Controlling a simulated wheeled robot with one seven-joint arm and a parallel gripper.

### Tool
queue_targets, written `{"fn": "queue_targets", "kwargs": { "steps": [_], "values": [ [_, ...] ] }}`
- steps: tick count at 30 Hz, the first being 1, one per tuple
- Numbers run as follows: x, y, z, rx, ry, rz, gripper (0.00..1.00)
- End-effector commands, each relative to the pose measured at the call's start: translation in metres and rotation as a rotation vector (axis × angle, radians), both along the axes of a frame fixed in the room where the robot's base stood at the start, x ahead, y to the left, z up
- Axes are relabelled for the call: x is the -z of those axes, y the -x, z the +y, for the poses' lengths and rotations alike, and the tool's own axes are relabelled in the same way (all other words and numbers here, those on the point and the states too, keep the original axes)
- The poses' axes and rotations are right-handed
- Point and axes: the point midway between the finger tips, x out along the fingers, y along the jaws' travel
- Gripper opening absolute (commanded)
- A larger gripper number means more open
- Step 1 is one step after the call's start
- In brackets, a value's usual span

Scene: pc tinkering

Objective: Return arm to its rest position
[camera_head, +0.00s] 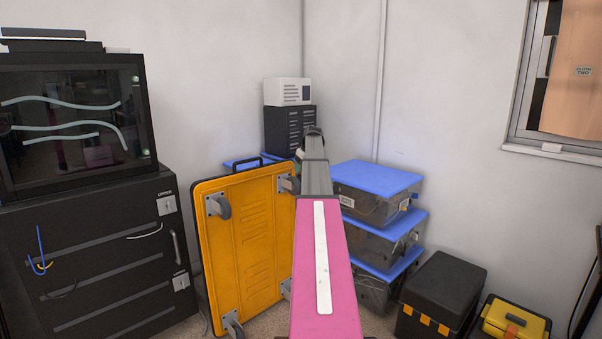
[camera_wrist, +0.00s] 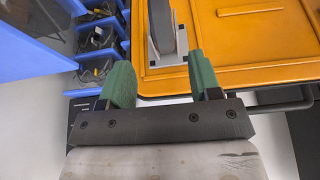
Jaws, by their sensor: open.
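My arm, with a pink link (camera_head: 326,265), reaches forward and away through the middle of the head view. Its far end is in front of the boxes at the back corner, and my gripper is mostly hidden there. In the wrist view my gripper (camera_wrist: 160,78) shows two green fingers set well apart, with nothing held between them. An orange wheeled platform (camera_head: 255,250) stands upright left of the arm. In the wrist view the orange platform (camera_wrist: 250,50) and one grey caster (camera_wrist: 162,28) lie beyond the fingers.
Blue-lidded clear bins (camera_head: 375,180) are stacked right of my arm. A black cabinet (camera_head: 95,260) stands at the left. A black toolbox (camera_head: 440,295) and a yellow case (camera_head: 513,320) are on the floor at the lower right. A white box (camera_head: 287,92) sits on a black unit (camera_head: 290,128) behind.

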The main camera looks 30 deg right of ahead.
Motion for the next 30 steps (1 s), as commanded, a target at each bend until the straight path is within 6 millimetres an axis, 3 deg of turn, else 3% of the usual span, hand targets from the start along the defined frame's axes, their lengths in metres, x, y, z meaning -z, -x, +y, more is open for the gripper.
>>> {"fn": "queue_targets", "kwargs": {
  "steps": [16, 19, 23, 30],
  "values": [
    [-0.001, 0.001, 0.001, 0.0, -0.001, 0.001, 0.57],
    [0.008, 0.003, 0.012, 0.002, -0.004, 0.007, 0.57],
    [0.041, 0.015, 0.053, 0.015, -0.014, 0.035, 0.57],
    [0.134, 0.059, 0.172, 0.061, -0.037, 0.122, 0.57]
  ]
}}
